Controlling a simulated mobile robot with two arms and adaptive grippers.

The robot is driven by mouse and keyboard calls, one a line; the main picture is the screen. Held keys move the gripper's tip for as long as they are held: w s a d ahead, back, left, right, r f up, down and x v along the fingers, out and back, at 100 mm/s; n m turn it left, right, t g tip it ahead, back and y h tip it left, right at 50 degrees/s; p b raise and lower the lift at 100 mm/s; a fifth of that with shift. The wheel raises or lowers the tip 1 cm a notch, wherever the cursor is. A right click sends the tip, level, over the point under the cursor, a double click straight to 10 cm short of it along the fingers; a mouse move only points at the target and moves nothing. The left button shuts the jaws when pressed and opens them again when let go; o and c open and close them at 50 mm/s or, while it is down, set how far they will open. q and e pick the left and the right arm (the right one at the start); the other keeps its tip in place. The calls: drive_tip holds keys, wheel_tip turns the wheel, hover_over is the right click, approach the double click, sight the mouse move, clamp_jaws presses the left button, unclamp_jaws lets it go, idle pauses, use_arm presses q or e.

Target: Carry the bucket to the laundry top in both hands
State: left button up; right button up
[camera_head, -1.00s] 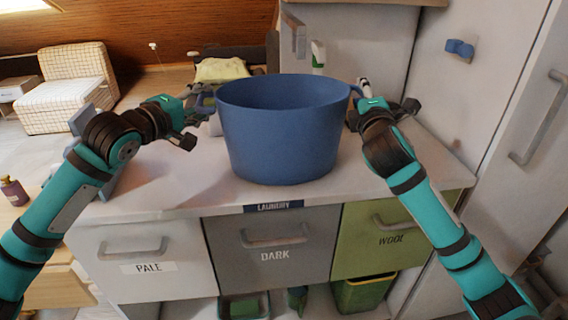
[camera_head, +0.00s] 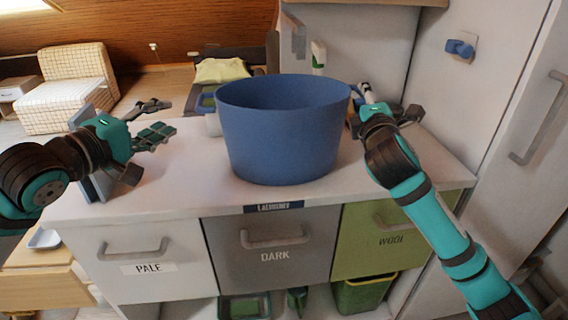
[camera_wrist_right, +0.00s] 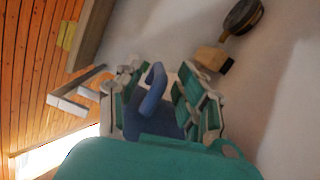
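The blue bucket (camera_head: 280,135) stands upright on the white laundry top (camera_head: 190,185), above the laundry label (camera_head: 273,206). My left gripper (camera_head: 160,119) is open and empty, to the left of the bucket and apart from it. My right gripper (camera_head: 386,100) is at the bucket's right side, its fingers spread. In the right wrist view, the blue handle (camera_wrist_right: 153,88) shows between the fingers of this gripper (camera_wrist_right: 158,92), which look apart. Whether they touch it is hard to tell. The bucket's left handle (camera_head: 208,90) is free.
Drawers marked pale (camera_head: 150,255), dark (camera_head: 275,245) and wool (camera_head: 390,235) are below the top. A tall white cabinet (camera_head: 510,130) stands at the right. A checked armchair (camera_head: 75,85) is far left.

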drive_tip(key=s+a, duration=0.1)
drive_tip(key=s, duration=0.8)
drive_tip(key=shift+s+a+f, duration=0.15)
drive_tip(key=shift+s+f, duration=0.05)
drive_tip(key=shift+s, duration=0.15)
